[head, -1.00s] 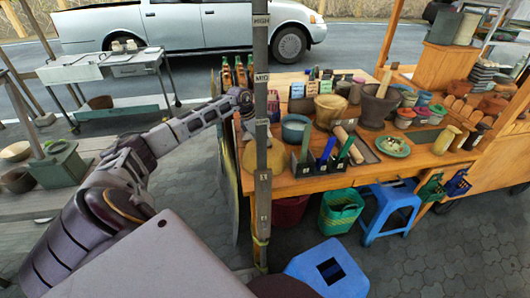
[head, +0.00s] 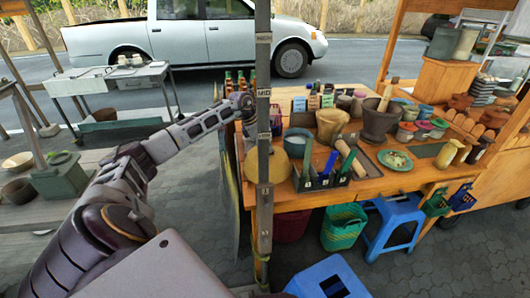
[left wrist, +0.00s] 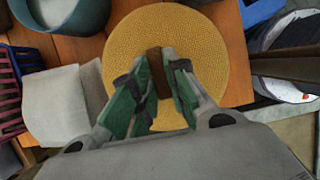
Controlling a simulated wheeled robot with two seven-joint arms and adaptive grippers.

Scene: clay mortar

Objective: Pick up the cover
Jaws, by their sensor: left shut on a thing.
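The cover is a round, yellow woven disc with a brown handle. In the left wrist view the cover (left wrist: 190,35) fills the upper middle, below my left gripper (left wrist: 160,75). The gripper's green fingers are shut on the brown handle (left wrist: 155,62). In the head view the cover (head: 282,172) is at the left end of the wooden table, partly hidden behind a grey post. My left arm reaches in from the left, and the post hides its fingertips there. I cannot tell whether the cover touches the table. My right gripper is not in view.
The grey post (head: 264,120) stands in front of the table's left end, close to my left arm. A blue bowl (head: 297,143) and a rack with coloured handles (head: 318,178) are beside the cover. Bottles, pots and mortars crowd the table (head: 375,185).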

